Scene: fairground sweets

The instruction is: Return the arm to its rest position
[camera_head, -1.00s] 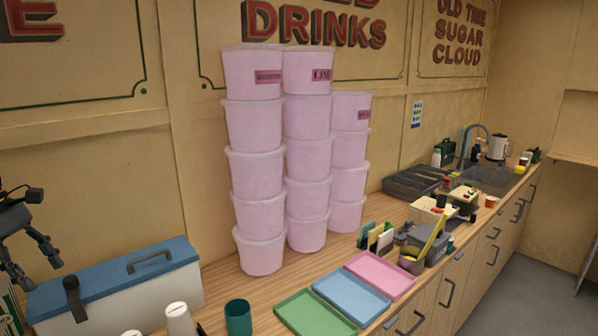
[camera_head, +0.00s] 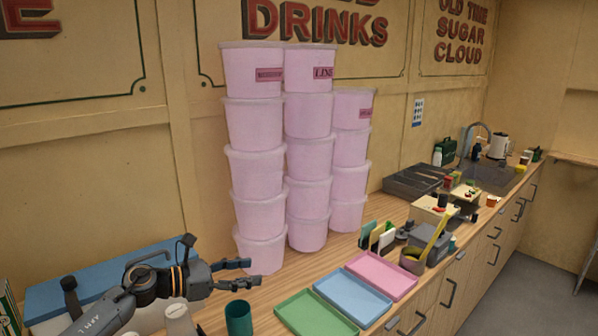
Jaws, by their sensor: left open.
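My left gripper (camera_head: 250,273) reaches in from the lower left, its fingers pointing right. Its two dark fingers are apart and I see nothing between them. It shows in front of the base of the left stack of pink tubs (camera_head: 259,218) and above a dark green cup (camera_head: 239,318). My left forearm crosses in front of the white cool box with a blue lid (camera_head: 90,270) and hides much of it. My right gripper is not in view.
Green (camera_head: 315,314), blue (camera_head: 353,297) and pink (camera_head: 381,272) trays lie on the wooden counter right of the cup. White cups (camera_head: 180,322) stand partly hidden below my gripper. Tall tub stacks stand against the wall. Further right are a grey container, dark bins and a sink.

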